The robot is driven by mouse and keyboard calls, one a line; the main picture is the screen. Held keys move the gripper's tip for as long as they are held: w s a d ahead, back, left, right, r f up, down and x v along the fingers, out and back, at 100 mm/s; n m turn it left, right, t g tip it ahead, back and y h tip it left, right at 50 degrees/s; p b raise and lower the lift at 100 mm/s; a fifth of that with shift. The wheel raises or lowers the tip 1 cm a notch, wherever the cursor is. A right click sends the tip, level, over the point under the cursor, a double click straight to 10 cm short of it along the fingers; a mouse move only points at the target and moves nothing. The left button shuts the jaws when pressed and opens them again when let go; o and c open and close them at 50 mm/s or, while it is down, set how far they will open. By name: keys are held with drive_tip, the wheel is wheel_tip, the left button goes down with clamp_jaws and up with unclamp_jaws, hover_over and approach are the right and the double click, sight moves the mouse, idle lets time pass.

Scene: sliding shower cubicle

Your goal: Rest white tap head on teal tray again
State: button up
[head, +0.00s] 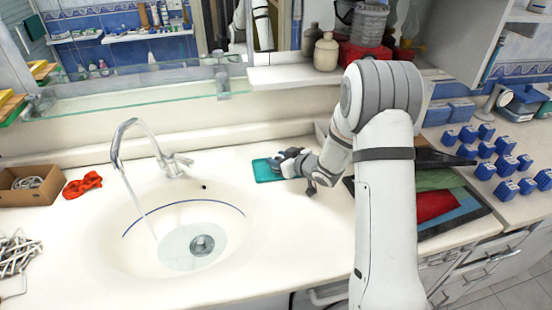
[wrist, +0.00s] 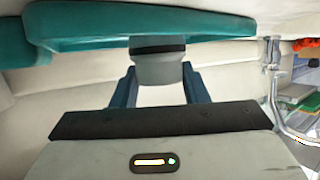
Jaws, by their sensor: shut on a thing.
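The teal tray (head: 266,171) lies flat on the cream counter, right of the basin. It also shows across the top of the wrist view (wrist: 80,28). My gripper (head: 284,160) is low over the tray's right part. In the wrist view its two blue fingers (wrist: 160,82) are closed on the pale tap head (wrist: 160,70), which has a black band at its tray-side end. The tap head overlaps the tray's edge in that view; whether it touches the tray cannot be told. In the head view my gripper hides the tap head.
The basin with its curved faucet (head: 140,150) is left of the tray. A red cloth (head: 83,184) and cardboard box (head: 30,186) lie farther left. Dark, green and red flat panels (head: 440,200) lie right of my arm. Several blue blocks (head: 505,145) stand far right.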

drive_tip(key=o, duration=1.4)
drive_tip(key=shift+o, duration=0.2)
drive_tip(key=b+v, duration=0.1)
drive_tip(key=v, duration=0.6)
drive_tip(key=shift+s+d+r, duration=0.15)
drive_tip(key=shift+s+r, duration=0.05)
drive_tip(key=shift+s, duration=0.05)
drive_tip(key=shift+d+r+h, duration=0.2)
drive_tip(key=shift+r+h, duration=0.1)
drive_tip(key=s+d+r+m+g+h, duration=0.1)
drive_tip(key=s+d+r+m+h, duration=0.5)
drive_tip(key=s+d+r+h, duration=0.45)
drive_tip(key=s+a+m+g+y, duration=0.1)
drive_tip(key=s+g, duration=0.2)
drive_tip(key=s, duration=0.7)
drive_tip(key=s+a+r+m+g+y, duration=0.1)
drive_tip(key=s+a+g, duration=0.1)
drive_tip(key=s, duration=0.8)
drive_tip(key=shift+s+g, duration=0.2)
drive_tip(key=shift+g, duration=0.4)
